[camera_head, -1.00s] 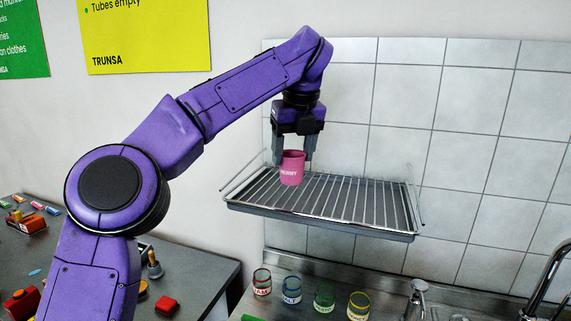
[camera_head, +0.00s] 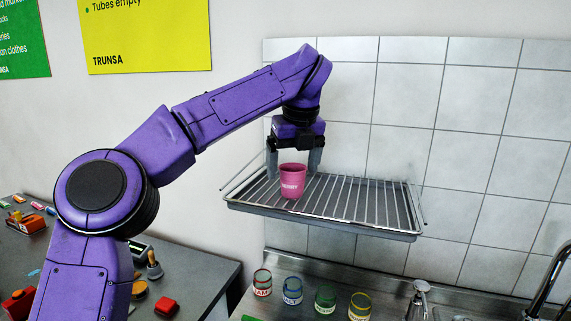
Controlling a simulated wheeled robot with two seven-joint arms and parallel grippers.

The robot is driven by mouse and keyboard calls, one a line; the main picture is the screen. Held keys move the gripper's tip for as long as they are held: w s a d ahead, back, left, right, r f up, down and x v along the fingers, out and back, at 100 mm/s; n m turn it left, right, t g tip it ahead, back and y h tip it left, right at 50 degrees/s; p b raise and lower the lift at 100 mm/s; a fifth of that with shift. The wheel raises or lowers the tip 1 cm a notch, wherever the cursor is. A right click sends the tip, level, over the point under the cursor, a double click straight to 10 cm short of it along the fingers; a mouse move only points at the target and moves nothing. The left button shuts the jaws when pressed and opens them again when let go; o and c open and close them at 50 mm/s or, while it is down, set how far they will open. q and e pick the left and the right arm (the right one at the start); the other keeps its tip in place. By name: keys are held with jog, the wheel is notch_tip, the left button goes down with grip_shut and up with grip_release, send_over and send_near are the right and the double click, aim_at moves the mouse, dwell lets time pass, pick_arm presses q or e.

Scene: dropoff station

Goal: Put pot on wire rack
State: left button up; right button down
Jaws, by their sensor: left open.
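The left gripper is open. The pot's base appears to rest on the rack bars. My right gripper is not in view.
Several coloured glasses (camera_head: 325,298) stand on the metal counter below the rack. A tap (camera_head: 545,275) rises at the right edge. A dark table (camera_head: 190,272) with small items lies at the left. The rack's middle and right are empty.

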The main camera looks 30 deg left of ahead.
pick_arm(q)
jog(key=p+v, duration=0.3)
jog(key=v, duration=0.9)
jog(key=shift+r+p, duration=0.15)
jog(key=shift+p, duration=0.15)
jog(key=shift+w, duration=0.1)
jog(key=shift+d, duration=0.1)
